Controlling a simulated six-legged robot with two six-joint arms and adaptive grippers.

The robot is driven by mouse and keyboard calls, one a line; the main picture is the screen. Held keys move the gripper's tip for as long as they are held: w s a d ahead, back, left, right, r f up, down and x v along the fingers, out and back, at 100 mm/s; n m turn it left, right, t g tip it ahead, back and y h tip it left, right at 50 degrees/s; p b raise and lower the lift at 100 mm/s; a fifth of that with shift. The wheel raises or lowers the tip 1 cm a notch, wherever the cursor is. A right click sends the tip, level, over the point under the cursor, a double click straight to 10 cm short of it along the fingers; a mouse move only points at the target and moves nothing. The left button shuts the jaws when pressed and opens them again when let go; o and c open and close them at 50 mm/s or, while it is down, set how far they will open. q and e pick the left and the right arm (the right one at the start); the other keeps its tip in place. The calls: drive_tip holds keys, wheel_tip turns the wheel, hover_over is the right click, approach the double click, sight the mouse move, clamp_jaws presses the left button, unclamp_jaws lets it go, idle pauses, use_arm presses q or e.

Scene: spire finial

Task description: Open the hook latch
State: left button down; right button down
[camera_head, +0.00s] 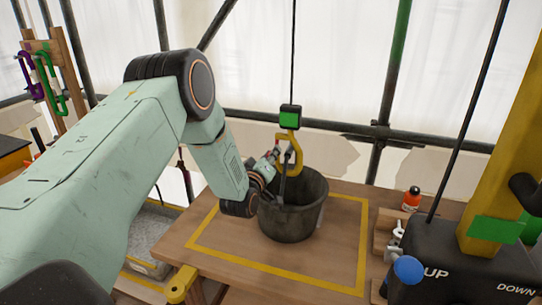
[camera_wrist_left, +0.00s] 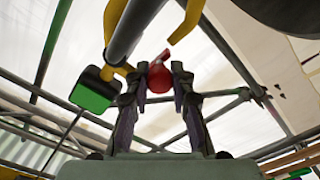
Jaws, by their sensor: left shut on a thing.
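The yellow hook (camera_head: 296,152) hangs under a green-faced block (camera_head: 290,118) on a dark cable, above the dark bucket (camera_head: 292,218). In the left wrist view the hook (camera_wrist_left: 190,20) is at the top, with a grey bar (camera_wrist_left: 130,28), seemingly the bucket's handle, passing by it. A red latch knob (camera_wrist_left: 160,78) sits between the fingertips. My left gripper (camera_wrist_left: 160,72) is shut on this knob. In the head view my left gripper (camera_head: 272,160) is beside the hook, partly hidden by my wrist. Whether the latch is open cannot be told. My right gripper is out of view.
The bucket stands on a wooden platform (camera_head: 230,250) inside a yellow painted square. A control box (camera_head: 450,262) marked UP and DOWN, with a blue knob (camera_head: 408,269), is at the right. An orange bottle (camera_head: 412,198) stands near it. Scaffold poles and pale sheeting are behind.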

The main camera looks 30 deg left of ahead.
use_arm(q)
drive_tip(key=shift+s+a+r+m+p, duration=0.15)
drive_tip(key=shift+a+r+m+p, duration=0.9)
drive_tip(key=shift+m, duration=2.15)
drive_tip(key=shift+s+a+r+m+p, duration=0.1)
drive_tip(key=shift+r+m+p, duration=0.45)
drive_tip(key=shift+m+p, duration=1.9)
drive_tip(key=shift+s+a+r+m+p, duration=0.15)
drive_tip(key=shift+a+r+m+p, duration=0.55)
drive_tip(key=shift+m, duration=3.25)
drive_tip(key=shift+d+r, duration=0.1)
drive_tip(key=c, duration=1.5)
unclamp_jaws()
drive_tip(key=o, duration=0.4)
drive_tip(key=shift+c, duration=0.2)
